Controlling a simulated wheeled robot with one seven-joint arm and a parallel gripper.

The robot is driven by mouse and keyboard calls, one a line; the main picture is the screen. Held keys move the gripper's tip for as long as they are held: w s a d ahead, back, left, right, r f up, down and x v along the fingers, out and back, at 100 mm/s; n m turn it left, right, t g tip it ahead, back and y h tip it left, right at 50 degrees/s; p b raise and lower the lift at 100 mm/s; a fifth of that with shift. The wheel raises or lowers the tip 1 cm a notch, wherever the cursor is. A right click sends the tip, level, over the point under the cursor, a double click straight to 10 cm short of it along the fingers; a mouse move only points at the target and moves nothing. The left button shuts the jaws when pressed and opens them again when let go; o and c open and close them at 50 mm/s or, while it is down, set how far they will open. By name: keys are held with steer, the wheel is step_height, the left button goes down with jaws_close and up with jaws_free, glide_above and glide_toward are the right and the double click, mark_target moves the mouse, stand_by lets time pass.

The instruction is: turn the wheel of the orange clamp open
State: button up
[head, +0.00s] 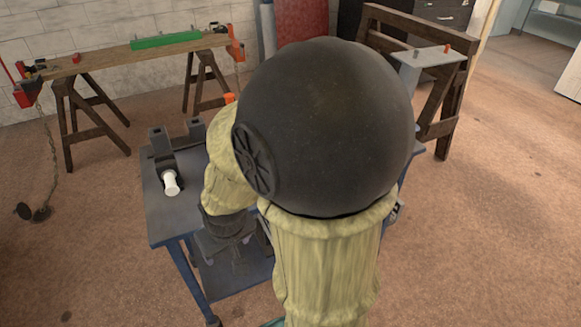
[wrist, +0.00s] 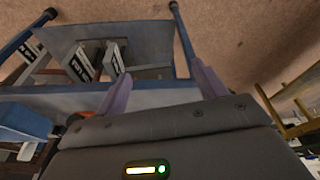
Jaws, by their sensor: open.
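An orange-red clamp (head: 236,45) sits on the right end of the wooden bench at the back of the head view. It is small there, and I cannot make out its wheel. A second, redder clamp (head: 25,92) is at the bench's left end. A small orange piece (head: 229,98) shows beside my arm above the blue cart, mostly hidden, so I cannot tell what it is. My gripper (wrist: 162,86) is open and empty in the wrist view, its two purple fingers spread apart. No orange clamp shows in the wrist view. My arm covers the middle of the head view.
A blue cart (head: 156,215) stands below my arm, with a dark fixture and a white cylinder (head: 170,183) on it. A green block (head: 167,40) lies on the wooden bench (head: 105,58). A dark wooden frame (head: 446,100) stands at right. Brown floor is clear at lower right.

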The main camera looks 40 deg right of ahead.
steer(key=w+d+f+m+t+h+b, duration=0.1)
steer(key=w+d+f+t+h+b, duration=0.2)
steer(key=d+b, duration=0.45)
steer(key=w+d+f+m+t+b, duration=0.2)
steer(key=w+d+f+t+b, duration=0.15)
steer(key=d, duration=0.65)
steer(key=s+d+t+b, duration=0.6)
steer(key=d+t+b, duration=0.2)
steer(key=d+b, duration=0.2)
steer(key=shift+d+m+h+b, duration=0.3)
steer(key=shift+h+b, duration=0.1)
steer(key=shift+b, duration=0.15)
steer(key=shift+w+d+r+p, duration=0.1)
steer(key=shift+w+r+p, duration=0.1)
steer(key=shift+p, duration=0.35)
